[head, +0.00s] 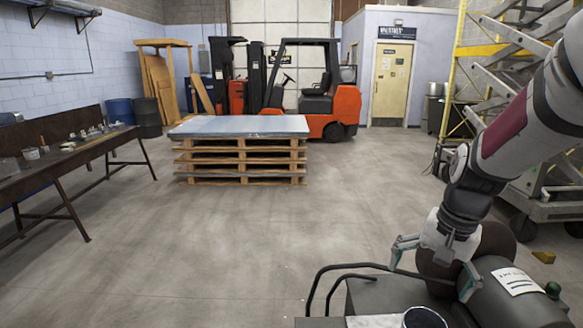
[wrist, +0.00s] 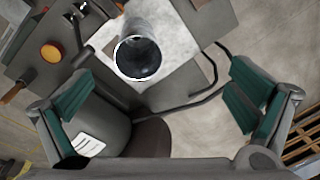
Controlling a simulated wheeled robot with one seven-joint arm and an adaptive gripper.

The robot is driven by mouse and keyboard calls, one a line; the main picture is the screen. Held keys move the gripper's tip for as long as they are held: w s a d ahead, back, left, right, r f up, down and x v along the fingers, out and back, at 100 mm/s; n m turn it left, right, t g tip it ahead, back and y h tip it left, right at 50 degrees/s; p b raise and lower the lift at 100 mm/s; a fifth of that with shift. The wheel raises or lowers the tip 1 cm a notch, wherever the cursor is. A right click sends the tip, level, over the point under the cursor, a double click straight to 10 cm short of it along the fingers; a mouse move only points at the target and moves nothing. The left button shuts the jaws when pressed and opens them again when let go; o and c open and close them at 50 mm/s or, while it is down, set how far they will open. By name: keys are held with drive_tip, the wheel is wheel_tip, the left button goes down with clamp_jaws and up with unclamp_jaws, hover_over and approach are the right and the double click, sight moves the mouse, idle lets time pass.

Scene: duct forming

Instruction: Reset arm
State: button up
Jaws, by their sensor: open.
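My arm (head: 505,130) reaches down from the upper right of the head view. My gripper (head: 433,280) is at its end, with its fingers spread apart and pointing down beside a dark machine (head: 380,297). In the wrist view my gripper (wrist: 160,108) shows its green-padded fingers wide apart at left and right, with nothing held between them. A grey metal tube (wrist: 138,55), open at the near end, is on a pale sheet (wrist: 185,75) beyond the fingers. Its rim also shows at the bottom of the head view (head: 425,318).
The machine has a dark cylinder with a white label (head: 516,281) and bent black rails (head: 318,285) close to my gripper. A pallet stack (head: 240,160) with sheets on top stands ahead. A workbench (head: 70,155) is at left, a forklift (head: 325,105) behind. The middle floor is clear.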

drive_tip(key=s+a+r+n+t, duration=0.2)
drive_tip(key=s+a+r+n, duration=0.1)
drive_tip(key=s+r, duration=0.3)
drive_tip(key=s+a+r+n+t, duration=0.2)
drive_tip(key=s+a+r+n, duration=0.2)
drive_tip(key=s, duration=0.7)
drive_tip(key=shift+s+a+r+n+h, duration=0.3)
drive_tip(key=shift+r+h, duration=0.1)
drive_tip(key=shift+r, duration=0.55)
